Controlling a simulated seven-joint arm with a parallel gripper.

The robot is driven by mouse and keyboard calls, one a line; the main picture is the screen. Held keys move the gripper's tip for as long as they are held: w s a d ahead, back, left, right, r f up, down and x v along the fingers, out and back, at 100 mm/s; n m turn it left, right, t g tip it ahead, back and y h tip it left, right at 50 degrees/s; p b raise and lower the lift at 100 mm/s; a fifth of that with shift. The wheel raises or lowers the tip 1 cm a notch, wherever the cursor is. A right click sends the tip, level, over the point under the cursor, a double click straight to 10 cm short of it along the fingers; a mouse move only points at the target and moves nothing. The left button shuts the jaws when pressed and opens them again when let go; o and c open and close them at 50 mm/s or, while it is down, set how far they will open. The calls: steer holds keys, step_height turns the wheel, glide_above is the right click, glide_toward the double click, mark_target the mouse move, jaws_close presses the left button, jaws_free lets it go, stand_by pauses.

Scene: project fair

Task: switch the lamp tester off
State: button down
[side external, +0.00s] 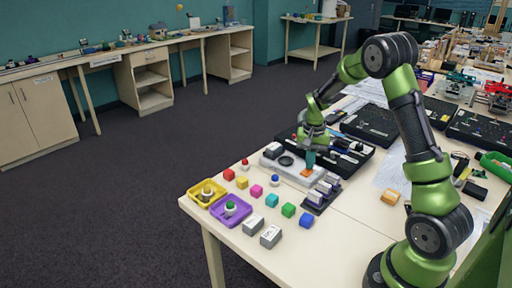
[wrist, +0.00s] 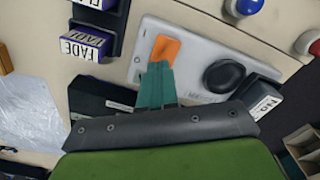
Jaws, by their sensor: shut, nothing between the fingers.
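The lamp tester (side external: 279,166) looks to be the flat white panel lying on the table, with an orange switch piece (side external: 306,173) at one end and a round black disc (side external: 286,160) beside it. In the wrist view the panel (wrist: 203,50), the orange piece (wrist: 165,49) and the black disc (wrist: 224,76) show too. My gripper (side external: 309,166) is shut and empty, its teal fingertips (wrist: 158,66) pointing down right at the edge of the orange piece. Whether they touch it, and which way the switch is set, I cannot tell.
A labelled block (wrist: 263,103) stands at the panel's disc end. A dark tray of purple blocks marked FADE (wrist: 86,41) is close on the other side. Yellow (side external: 194,196) and purple (side external: 220,216) trays, grey blocks and several coloured cubes lie nearer the table edge. Black cases (side external: 369,125) lie behind.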

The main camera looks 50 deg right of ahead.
mark_target(309, 174)
steer(key=shift+f, duration=0.3)
steer(key=shift+r, duration=3.55)
steer(key=shift+s+a+f+n, duration=0.15)
steer(key=shift+s+a, duration=0.15)
steer(key=shift+a, duration=0.2)
steer(key=shift+s+a+r+n, duration=0.15)
steer(key=shift+s+a, duration=0.15)
steer(key=shift+a, duration=0.2)
steer(key=s+a+r+n+t, duration=0.2)
steer(key=s+a+r, duration=0.2)
steer(key=a, duration=0.3)
steer(key=s+a+r+n+t+y, duration=0.1)
steer(key=s+a+r+n+t, duration=0.1)
steer(key=s+a+r, duration=0.3)
steer(key=s+a+r+n+t+y, duration=0.1)
steer(key=s+a+r+n+t, duration=0.2)
steer(key=a, duration=0.6)
steer(key=shift+s+a+r, duration=0.4)
steer(key=shift+s+r, duration=0.25)
steer(key=shift+r, duration=0.1)
